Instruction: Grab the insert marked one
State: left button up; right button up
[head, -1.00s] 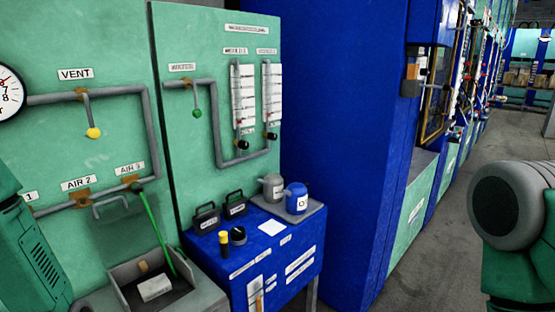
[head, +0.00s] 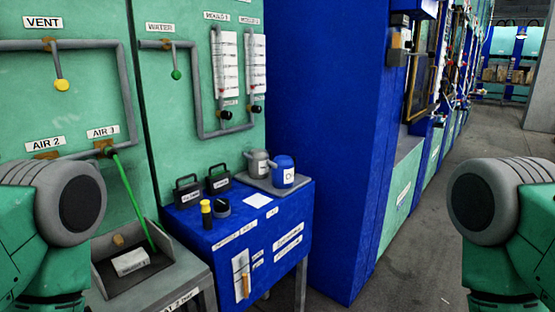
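Two black handled blocks stand side by side at the back left of the blue cart (head: 215,243), and they look like inserts. The left block (head: 187,192) and the right block (head: 218,180) each carry a small label, too small to read, so I cannot tell which is marked one. Neither gripper shows. Only my green and grey arm parts are in view at the left and right edges, well apart from the blocks.
A grey canister (head: 257,163) and a blue canister (head: 283,172) stand on a grey tray. A yellow-capped black cylinder (head: 206,213) and a round black item (head: 222,208) are in front. A grey bin (head: 106,284) stands left. The floor (head: 420,262) is clear on the right.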

aim_at(124, 265)
jog(key=u, duration=1.05)
jog(key=i+l, duration=0.05)
